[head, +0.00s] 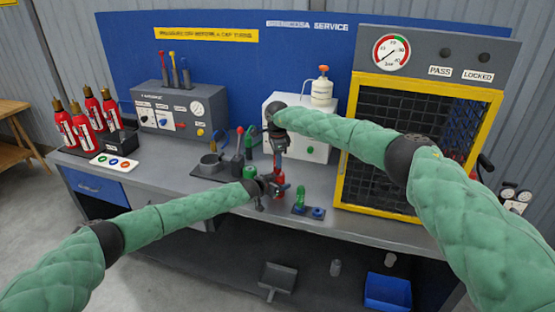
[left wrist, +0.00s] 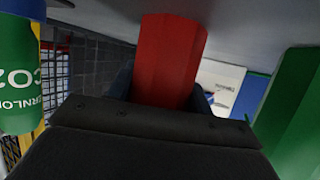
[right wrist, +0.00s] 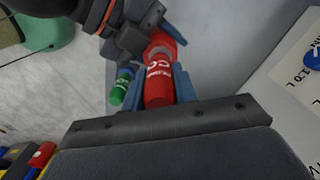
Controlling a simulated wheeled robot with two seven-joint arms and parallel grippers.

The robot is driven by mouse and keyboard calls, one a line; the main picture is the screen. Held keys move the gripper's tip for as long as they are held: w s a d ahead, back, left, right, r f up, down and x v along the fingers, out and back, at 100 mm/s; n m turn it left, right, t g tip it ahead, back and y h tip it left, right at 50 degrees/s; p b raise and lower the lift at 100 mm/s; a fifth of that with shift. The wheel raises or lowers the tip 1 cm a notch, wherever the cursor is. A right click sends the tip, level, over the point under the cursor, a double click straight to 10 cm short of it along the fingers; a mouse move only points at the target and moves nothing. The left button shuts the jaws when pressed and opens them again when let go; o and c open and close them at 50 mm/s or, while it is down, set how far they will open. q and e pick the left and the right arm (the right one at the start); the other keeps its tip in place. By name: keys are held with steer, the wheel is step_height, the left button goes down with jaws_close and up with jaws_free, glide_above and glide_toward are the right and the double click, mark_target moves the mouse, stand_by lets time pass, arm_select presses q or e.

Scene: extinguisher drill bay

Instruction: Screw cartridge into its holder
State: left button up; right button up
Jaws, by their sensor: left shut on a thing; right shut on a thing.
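My left gripper (head: 273,187) is shut on the red, faceted holder (left wrist: 168,62), which fills the middle of the left wrist view. My right gripper (head: 279,148) is above it, shut on a red cartridge (right wrist: 158,90) with white lettering. In the right wrist view the cartridge lines up with the red holder (right wrist: 166,42), end to end, with a grey band between them. I cannot tell how far the cartridge is in. A green cartridge (head: 299,196) stands on a small dark tray to the right; it also shows in the right wrist view (right wrist: 120,87).
A yellow-framed cage (head: 337,190) stands at right, a white unit (head: 318,148) behind, a grey control box (head: 180,110) at left. Several red extinguishers (head: 87,125) stand at far left.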

steer(key=shift+f, duration=0.1)
steer(key=m, duration=1.2)
steer(key=shift+w, duration=0.1)
steer(key=m, duration=1.6)
steer(key=shift+w+m, duration=0.1)
steer(key=shift+m, duration=0.2)
steer(key=m, duration=0.5)
steer(key=shift+d+m, duration=0.1)
steer(key=shift+m, duration=0.2)
steer(key=m, duration=1.1)
steer(key=shift+d, duration=0.1)
